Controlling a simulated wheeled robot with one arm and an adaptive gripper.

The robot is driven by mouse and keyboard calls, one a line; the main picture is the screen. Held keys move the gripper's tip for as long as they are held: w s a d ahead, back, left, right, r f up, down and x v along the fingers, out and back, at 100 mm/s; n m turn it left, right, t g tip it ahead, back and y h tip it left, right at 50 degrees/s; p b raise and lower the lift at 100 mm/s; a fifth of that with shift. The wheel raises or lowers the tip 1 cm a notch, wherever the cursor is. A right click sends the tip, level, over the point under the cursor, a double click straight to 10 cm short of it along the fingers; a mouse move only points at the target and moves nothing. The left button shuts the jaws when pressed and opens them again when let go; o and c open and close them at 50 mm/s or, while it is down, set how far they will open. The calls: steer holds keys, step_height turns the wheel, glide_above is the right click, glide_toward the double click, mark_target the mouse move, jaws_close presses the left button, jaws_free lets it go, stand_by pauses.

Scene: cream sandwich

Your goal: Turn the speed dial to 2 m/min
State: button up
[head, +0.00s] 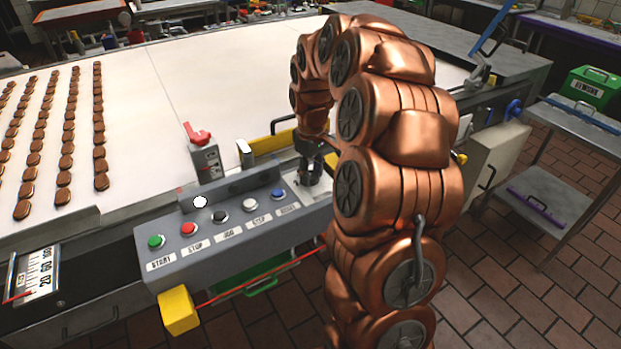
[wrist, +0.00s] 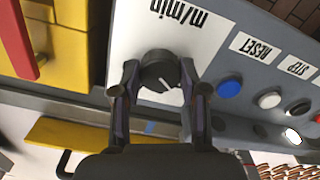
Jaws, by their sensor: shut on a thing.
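The speed dial is a round black knob (wrist: 160,72) with a white pointer line, on a white plate (wrist: 185,35) marked "m/min". My gripper (wrist: 160,85) is around the knob in the wrist view, one finger on each side, shut on it. The pointer line slants; the scale numbers do not show, so its reading cannot be told. In the head view my gripper (head: 312,172) is at the right end of the grey control panel (head: 215,262), and the knob is hidden behind it.
Beside the dial sit a blue button (head: 278,194) and white, black, red and green buttons. A red switch (head: 197,133) stands on a grey box behind the panel. A yellow block (head: 178,309) hangs at the panel's front. The pale belt (head: 240,75) carries rows of brown biscuits at left.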

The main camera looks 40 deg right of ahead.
mark_target(311, 175)
steer(key=shift+n, duration=0.6)
steer(key=o, duration=1.1)
steer(key=shift+o, duration=0.2)
step_height(311, 175, up, 12)
steer(key=shift+b, duration=0.3)
